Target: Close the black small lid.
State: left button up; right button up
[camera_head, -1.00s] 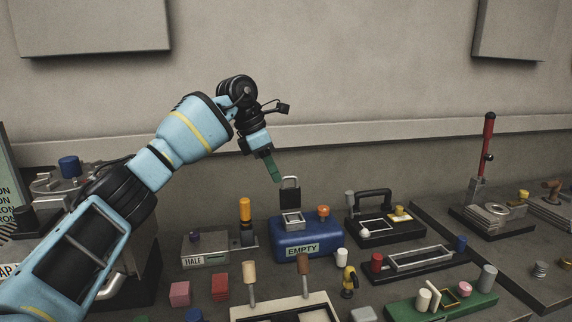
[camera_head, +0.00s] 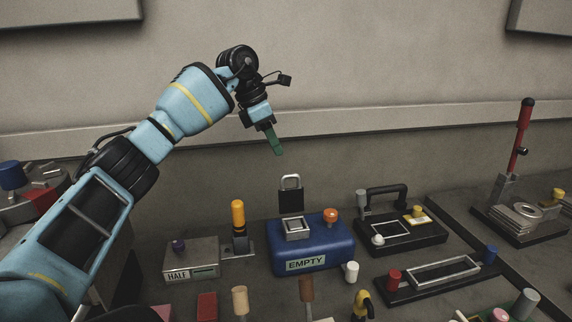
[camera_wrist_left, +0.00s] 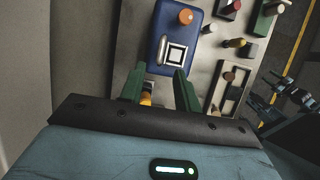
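The black small lid (camera_head: 290,199) stands upright, open, with a silver loop handle on top. It is at the back edge of a silver square frame (camera_head: 298,229) on the blue box (camera_head: 330,247) labelled EMPTY. The frame also shows in the left wrist view (camera_wrist_left: 174,54); the lid is hard to make out there, seen nearly edge-on. My left gripper (camera_head: 279,153) is above the lid and slightly left of it in the head view, touching nothing. The left wrist view shows its green fingers (camera_wrist_left: 159,72) apart and empty.
An orange knob (camera_head: 331,215) stands on the blue box, right of the frame. A black-handled fixture (camera_head: 403,231) is to the right. The space above the box is free.

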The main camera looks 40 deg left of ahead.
pick_arm(q)
send_over(291, 193)
jog(key=a, duration=0.2)
jog(key=shift+d+f, duration=0.2)
jog(key=shift+f, duration=3.35)
grip_shut()
